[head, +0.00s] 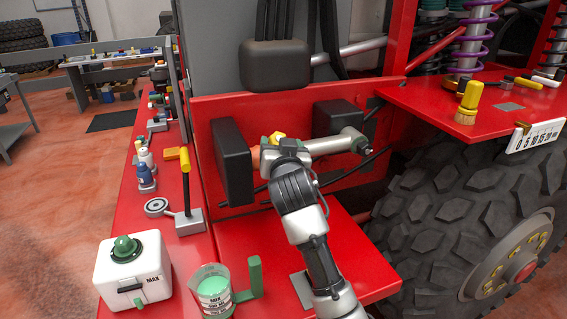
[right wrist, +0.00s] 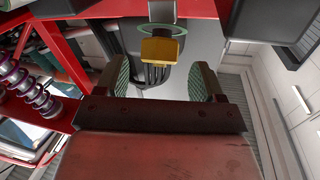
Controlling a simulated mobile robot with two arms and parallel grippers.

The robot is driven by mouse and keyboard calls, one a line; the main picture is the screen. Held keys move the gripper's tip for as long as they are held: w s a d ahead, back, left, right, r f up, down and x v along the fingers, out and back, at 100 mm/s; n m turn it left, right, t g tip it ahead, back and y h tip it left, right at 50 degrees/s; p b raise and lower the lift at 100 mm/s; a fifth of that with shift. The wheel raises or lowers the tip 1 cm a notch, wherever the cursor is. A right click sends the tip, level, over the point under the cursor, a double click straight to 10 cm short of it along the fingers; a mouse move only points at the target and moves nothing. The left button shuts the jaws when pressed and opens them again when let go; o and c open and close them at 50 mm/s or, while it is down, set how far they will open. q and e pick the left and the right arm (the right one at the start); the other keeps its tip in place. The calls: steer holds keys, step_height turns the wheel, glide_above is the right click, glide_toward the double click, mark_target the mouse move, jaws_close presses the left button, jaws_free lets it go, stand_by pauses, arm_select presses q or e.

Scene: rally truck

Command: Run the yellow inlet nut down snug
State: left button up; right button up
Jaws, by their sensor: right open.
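The yellow inlet nut (right wrist: 162,50) shows at the top middle of the right wrist view, in front of a green ring on a grey fitting. My right gripper (right wrist: 159,82) is open there, with the nut beyond the fingertips and roughly centred between them. I see no contact between the fingers and the nut. In the head view a small yellow part (head: 279,136), which looks like the nut, shows just behind my right wrist. The arm covers most of the area around it, and the fingertips are hidden there. My left gripper is not in view.
Black boxes (head: 232,162) (head: 338,117) flank my right wrist closely. A white jug (head: 134,270), a green-filled measuring cup (head: 213,289) and a yellow-handled lever (head: 187,190) stand on the red bench at left. A yellow-capped part (head: 468,103) stands on the right red ledge.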

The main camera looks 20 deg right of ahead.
steer(key=shift+s+a+b, duration=0.25)
steer(key=shift+s+b, duration=0.1)
steer(key=shift+s, duration=1)
steer(key=shift+s+a+b, duration=0.25)
steer(key=shift+s+b, duration=0.05)
steer(key=shift+s, duration=1)
